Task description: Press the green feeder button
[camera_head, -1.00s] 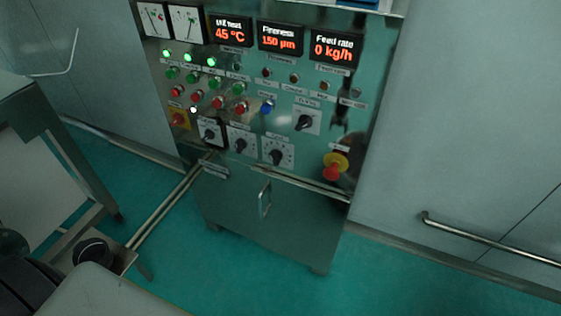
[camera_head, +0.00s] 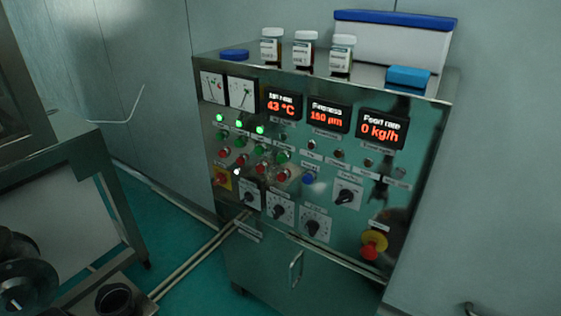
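The control cabinet (camera_head: 400,205) stands in the middle, its sloping front facing me. A row of green buttons (camera_head: 243,142) sits on its left half, above a row of red buttons (camera_head: 243,160). The rightmost green button (camera_head: 282,157) is under an unlit lamp; the other three have lit green lamps (camera_head: 239,123) above them. The labels are too small to read, so I cannot tell for sure which button is the feeder's. The feed rate display (camera_head: 382,129) reads 0 kg/h. Neither of my grippers is in view.
Bottles (camera_head: 342,56), a blue-lidded box (camera_head: 390,40) and a small blue box (camera_head: 408,77) stand on the cabinet. A blue button (camera_head: 308,179), black knobs (camera_head: 313,227) and a red emergency stop (camera_head: 370,252) are near the green buttons. Dark machinery (camera_head: 25,275) stands at lower left.

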